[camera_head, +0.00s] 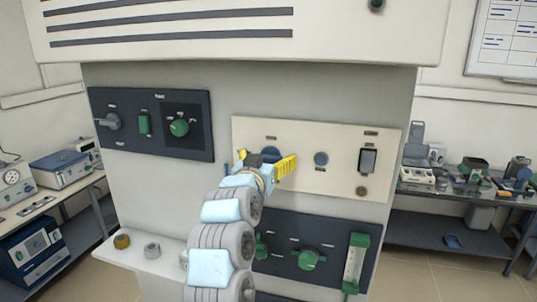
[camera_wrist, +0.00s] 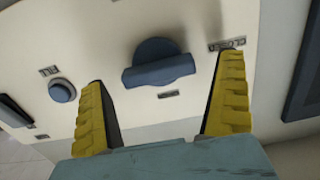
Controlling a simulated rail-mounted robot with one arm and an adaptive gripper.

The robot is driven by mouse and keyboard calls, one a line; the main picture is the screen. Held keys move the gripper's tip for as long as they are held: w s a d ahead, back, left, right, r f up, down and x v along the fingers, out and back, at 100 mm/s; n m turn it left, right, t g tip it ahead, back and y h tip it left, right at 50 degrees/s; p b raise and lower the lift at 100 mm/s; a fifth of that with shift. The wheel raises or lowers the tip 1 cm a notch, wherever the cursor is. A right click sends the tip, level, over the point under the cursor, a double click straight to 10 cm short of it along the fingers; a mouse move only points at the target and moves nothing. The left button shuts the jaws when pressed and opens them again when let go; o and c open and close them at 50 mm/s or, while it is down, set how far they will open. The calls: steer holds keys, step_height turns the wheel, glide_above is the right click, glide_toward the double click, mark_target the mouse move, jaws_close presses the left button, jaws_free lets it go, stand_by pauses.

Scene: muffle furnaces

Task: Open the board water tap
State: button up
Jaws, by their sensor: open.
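The cream control board (camera_head: 345,140) is on the front of the grey cabinet. Its blue-grey round tap knob (camera_wrist: 158,62) has a thick bar handle across its face. In the head view the knob is largely hidden behind my gripper (camera_head: 264,162). In the wrist view my gripper (camera_wrist: 163,95) is open, with one yellow ribbed finger on each side of the knob. The fingers look apart from the knob, with a wide gap on both sides. I cannot tell how far the fingertips are from the board.
A blue button (camera_head: 320,158) and a rocker switch (camera_head: 367,161) are right of the knob. A dark panel with a green knob (camera_head: 180,127) is at upper left. Another dark panel (camera_head: 285,262) lies below, partly behind my arm. A white ledge (camera_head: 135,262) holds small round parts.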

steer(key=shift+w+d, duration=0.15)
steer(key=shift+w, duration=0.35)
steer(key=c, duration=1.2)
